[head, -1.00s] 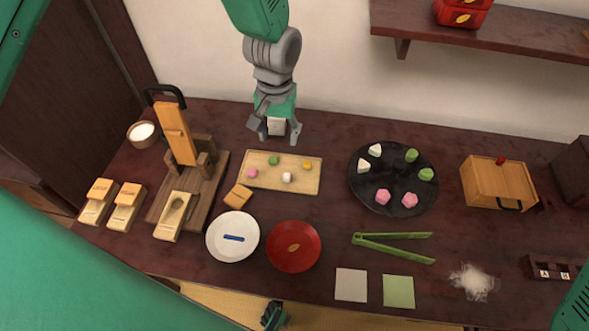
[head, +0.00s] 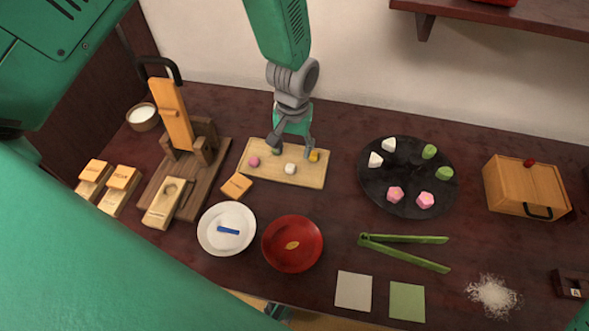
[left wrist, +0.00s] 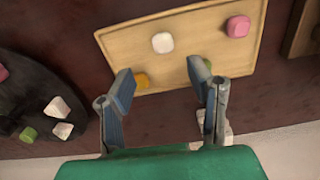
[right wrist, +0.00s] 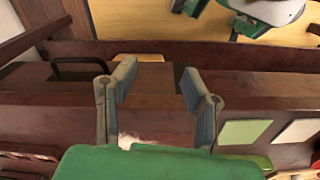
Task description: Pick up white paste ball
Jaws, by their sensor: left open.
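The white paste ball (head: 290,169) sits on a light wooden tray (head: 304,180), near the middle of its front part. It also shows in the left wrist view (left wrist: 162,43), just beyond the fingertips and between their lines. My left gripper (head: 292,153) is open and empty over the tray's back edge, pointing down, apart from the white ball. A yellow ball (head: 314,156) is beside one finger, and a green ball (left wrist: 207,65) is partly hidden by the other. A pink ball (head: 254,161) lies at the tray's left. My right gripper (right wrist: 158,76) is open and empty.
A black round plate (head: 408,202) with several shaped sweets stands right of the tray. A wooden press (head: 175,118) stands left. A white plate (head: 227,245), a red plate (head: 292,243) and green tongs (head: 405,240) lie in front. A small wooden block (head: 236,185) is near the tray's front-left corner.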

